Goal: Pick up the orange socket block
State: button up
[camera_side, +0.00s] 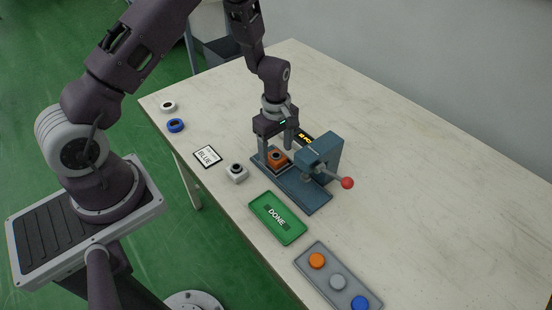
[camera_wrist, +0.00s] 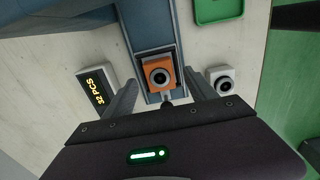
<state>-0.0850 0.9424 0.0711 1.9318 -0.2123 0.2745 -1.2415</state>
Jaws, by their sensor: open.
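The orange socket block (camera_side: 277,159) has a dark round socket on its top. It sits on the dark blue base of the press (camera_side: 306,195), at the end away from the green tray. In the wrist view the orange socket block (camera_wrist: 158,76) lies ahead, between the lines of my two fingers. My gripper (camera_side: 276,146) is open and points down over the block. In the wrist view my gripper (camera_wrist: 163,92) shows its fingers apart, one on each side of the block. I cannot tell whether either finger touches it.
The press lever has a red knob (camera_side: 347,183). A white-grey socket block (camera_side: 236,172) and a BLUE card (camera_side: 207,156) stand left of the base. The green DONE tray (camera_side: 278,217) and a grey button panel (camera_side: 338,280) are in front. A display (camera_wrist: 96,89) stands beside the base.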

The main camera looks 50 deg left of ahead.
jog(key=shift+f, duration=0.25)
grip_shut()
